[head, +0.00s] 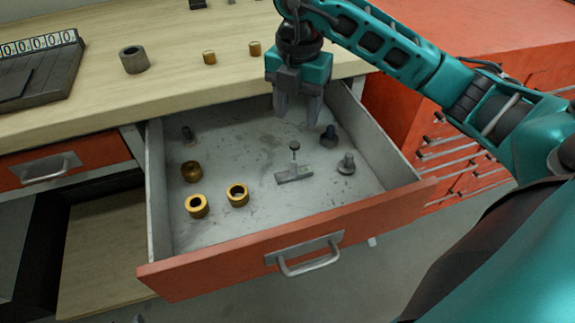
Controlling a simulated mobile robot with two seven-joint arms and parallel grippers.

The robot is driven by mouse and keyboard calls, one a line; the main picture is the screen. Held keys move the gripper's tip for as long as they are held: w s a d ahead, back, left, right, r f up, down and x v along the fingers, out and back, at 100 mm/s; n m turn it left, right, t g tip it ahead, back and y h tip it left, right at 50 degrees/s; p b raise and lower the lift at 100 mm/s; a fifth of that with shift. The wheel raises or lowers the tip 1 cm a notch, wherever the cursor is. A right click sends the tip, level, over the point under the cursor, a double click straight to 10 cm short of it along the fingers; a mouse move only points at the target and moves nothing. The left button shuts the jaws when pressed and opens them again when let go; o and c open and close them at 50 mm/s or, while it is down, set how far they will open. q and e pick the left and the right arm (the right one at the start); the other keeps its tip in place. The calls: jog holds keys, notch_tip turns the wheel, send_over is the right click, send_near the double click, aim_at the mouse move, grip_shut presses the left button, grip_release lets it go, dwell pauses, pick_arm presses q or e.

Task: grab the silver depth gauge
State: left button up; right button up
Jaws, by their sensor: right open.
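The silver depth gauge (294,174) lies in the open drawer (255,244), right of its middle. It has a flat grey base bar and a thin stem that ends in a small dark round top. My right gripper (298,112) points down over the back right part of the drawer, above and behind the gauge in the picture. Its two fingers are apart with nothing between them. It does not touch the gauge. My left gripper is not in the head view.
Brass rings (238,194) lie left of the gauge. A dark bolt (329,136) and a grey flanged part (346,164) lie close on its right. The drawer's side walls stand around them. The wooden bench top (170,85) overhangs the drawer's back.

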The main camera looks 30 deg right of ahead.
aim_at(295, 144)
jog(key=f, duration=0.5)
jog(key=shift+s, duration=0.2)
jog(key=f, duration=0.3)
jog(key=f+b, duration=0.1)
jog(key=f, duration=0.2)
jog(key=shift+w+a+f, duration=0.1)
jog(key=shift+w+f, duration=0.1)
grip_shut()
jog(key=shift+r, duration=0.1)
